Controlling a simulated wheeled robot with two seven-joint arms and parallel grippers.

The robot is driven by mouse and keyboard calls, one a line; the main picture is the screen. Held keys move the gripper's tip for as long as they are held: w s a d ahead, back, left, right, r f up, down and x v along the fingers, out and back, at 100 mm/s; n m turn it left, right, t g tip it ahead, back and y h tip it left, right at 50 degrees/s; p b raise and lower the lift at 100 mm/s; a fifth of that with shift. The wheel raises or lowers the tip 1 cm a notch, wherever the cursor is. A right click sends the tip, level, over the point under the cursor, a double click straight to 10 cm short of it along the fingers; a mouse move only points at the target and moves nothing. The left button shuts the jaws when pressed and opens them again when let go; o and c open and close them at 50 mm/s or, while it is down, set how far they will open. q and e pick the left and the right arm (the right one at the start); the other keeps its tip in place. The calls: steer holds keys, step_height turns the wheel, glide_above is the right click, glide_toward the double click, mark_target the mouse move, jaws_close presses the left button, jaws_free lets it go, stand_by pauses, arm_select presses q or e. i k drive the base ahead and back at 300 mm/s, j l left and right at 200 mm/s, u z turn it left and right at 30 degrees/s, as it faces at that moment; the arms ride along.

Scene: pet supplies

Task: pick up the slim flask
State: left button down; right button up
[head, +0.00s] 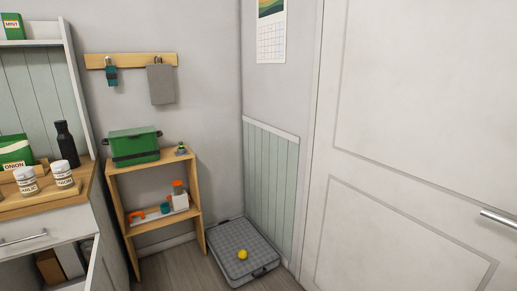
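A slim black flask (67,145) stands upright on the wooden top of the cabinet (44,209) at the left of the head view. It is behind two white labelled jars (62,173) and to the right of a green packet (15,152). Neither of my grippers shows in the head view.
A small wooden shelf (119,190) stands right of the cabinet and bears a green box (134,146). A cabinet door (93,265) hangs open below. A grey pet bed (229,264) with a yellow ball (242,254) lies on the floor. A closed white door (405,120) fills the right.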

mark_target(66, 141)
steer(key=i+u, duration=0.1)
steer(key=u, duration=1.35)
